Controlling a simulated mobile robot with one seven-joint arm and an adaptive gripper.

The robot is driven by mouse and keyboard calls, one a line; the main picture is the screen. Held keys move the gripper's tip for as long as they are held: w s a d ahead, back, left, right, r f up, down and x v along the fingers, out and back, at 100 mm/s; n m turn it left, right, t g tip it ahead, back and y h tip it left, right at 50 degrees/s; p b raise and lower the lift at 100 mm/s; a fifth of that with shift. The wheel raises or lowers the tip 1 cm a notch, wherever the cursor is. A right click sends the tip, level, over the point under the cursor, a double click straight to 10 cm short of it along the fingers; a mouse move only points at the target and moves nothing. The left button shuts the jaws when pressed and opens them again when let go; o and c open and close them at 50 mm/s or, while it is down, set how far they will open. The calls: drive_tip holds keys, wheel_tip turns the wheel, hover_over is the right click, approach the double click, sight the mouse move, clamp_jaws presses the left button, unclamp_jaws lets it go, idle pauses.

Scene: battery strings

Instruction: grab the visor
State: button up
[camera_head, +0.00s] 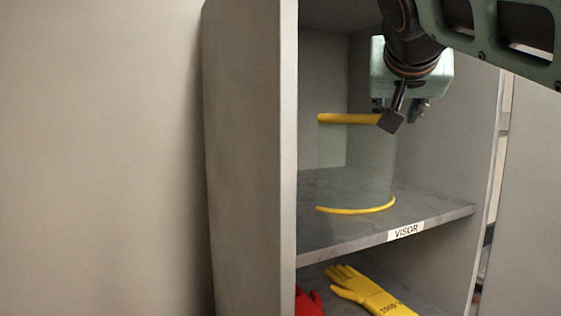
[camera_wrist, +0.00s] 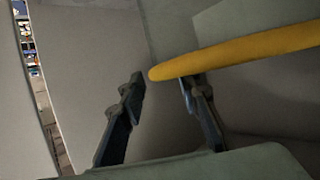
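The visor (camera_head: 341,118) stands on the shelf marked VISOR in the head view, with a yellow band at the top, a clear shield and a yellow lower rim. My gripper (camera_head: 403,118) is at the right end of the top band, and one dark finger overlaps that end in the picture. In the wrist view, the yellow band (camera_wrist: 245,52) comes in from the right, and its rounded end lies between the two fingertips. My gripper (camera_wrist: 161,80) is open, with a wide gap between its fingers. I cannot tell whether a finger touches the band.
The grey shelf board (camera_head: 335,235) carries a VISOR label (camera_head: 405,230). A yellow glove (camera_head: 368,292) and a red one (camera_head: 308,303) lie on the shelf below. The cabinet's left side panel (camera_head: 245,160) and right wall (camera_head: 465,150) bound the compartment.

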drive_tip(key=shift+s+a, duration=0.15)
drive_tip(key=shift+s, duration=0.05)
drive_tip(key=shift+c, duration=0.5)
clamp_jaws()
drive_tip(key=shift+r, duration=0.15)
